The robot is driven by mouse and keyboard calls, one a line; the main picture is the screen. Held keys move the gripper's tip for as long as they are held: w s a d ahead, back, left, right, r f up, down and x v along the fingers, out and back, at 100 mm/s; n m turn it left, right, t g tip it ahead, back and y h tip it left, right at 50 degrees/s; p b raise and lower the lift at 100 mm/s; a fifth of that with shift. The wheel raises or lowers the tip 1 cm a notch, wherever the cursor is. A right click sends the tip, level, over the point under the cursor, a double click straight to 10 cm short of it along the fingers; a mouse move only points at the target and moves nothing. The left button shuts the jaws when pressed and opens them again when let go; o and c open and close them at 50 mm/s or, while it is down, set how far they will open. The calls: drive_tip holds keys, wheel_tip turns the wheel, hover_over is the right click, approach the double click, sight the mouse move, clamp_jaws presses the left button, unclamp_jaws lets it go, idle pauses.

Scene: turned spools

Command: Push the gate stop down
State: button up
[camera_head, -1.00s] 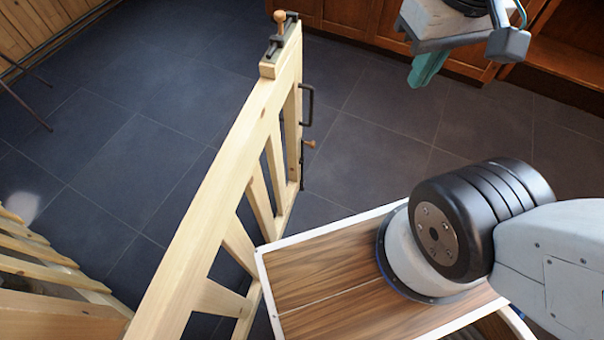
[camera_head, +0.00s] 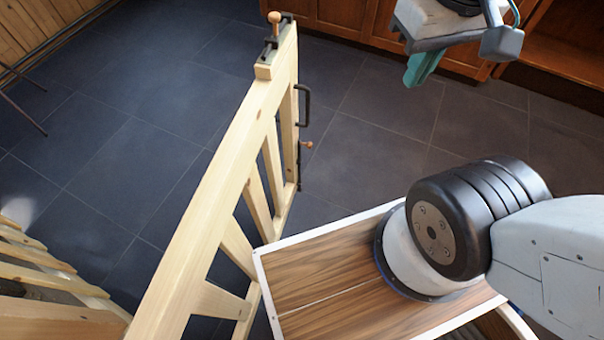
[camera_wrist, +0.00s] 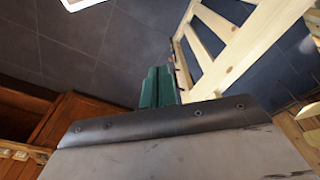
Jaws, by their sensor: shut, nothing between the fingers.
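The pale wooden gate (camera_head: 222,180) stands across the middle of the head view, its free end toward the back. A dark vertical rod with a small wooden knob (camera_head: 307,145) is low on that end and looks like the gate stop. A dark latch with an upright wooden knob (camera_head: 274,18) sits on top of the post. My gripper (camera_head: 421,72), with green fingers, is shut and empty, up and to the right of the gate end and clear of it. In the wrist view the fingers (camera_wrist: 158,88) point toward the floor, and the gate (camera_wrist: 240,45) is at right.
A dark handle (camera_head: 305,104) sticks out from the gate end. Wooden cabinets (camera_head: 335,22) line the back. Dark tiled floor (camera_head: 375,120) is open between the gate and the cabinets. A slatted wooden piece (camera_head: 40,262) is at lower left.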

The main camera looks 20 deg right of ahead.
drive_tip(key=o, duration=1)
drive_tip(key=shift+w+d+f, duration=0.1)
drive_tip(key=shift+d+f, duration=0.1)
drive_tip(key=shift+f, duration=0.05)
drive_tip(key=w+f+g, duration=0.1)
drive_tip(key=f, duration=0.1)
drive_tip(key=w+d+f+m+g, duration=0.1)
drive_tip(key=g, duration=0.1)
drive_tip(key=shift+w+d+f, duration=0.15)
drive_tip(key=shift+w+f, duration=0.15)
drive_tip(key=shift+f, duration=0.05)
drive_tip(key=w+f+m+g+y, duration=0.5)
drive_tip(key=w+f+m+y, duration=0.25)
drive_tip(key=w+f, duration=1)
drive_tip(key=m+t+y, duration=0.8)
drive_tip(key=m+t, duration=0.6)
drive_tip(key=m, duration=0.1)
approach(310, 145)
drive_tip(key=s+a+f, duration=0.3)
drive_tip(key=s+a, duration=0.2)
drive_tip(key=w+d+m+t, duration=0.2)
drive_tip(key=w+d+t, duration=0.1)
drive_tip(key=w, duration=0.3)
drive_tip(key=shift+n+h, duration=0.25)
drive_tip(key=shift+h, duration=0.1)
drive_tip(key=x, duration=0.5)
drive_tip(key=r+x, duration=0.1)
drive_tip(key=x, duration=0.1)
drive_tip(key=shift+a, duration=0.45)
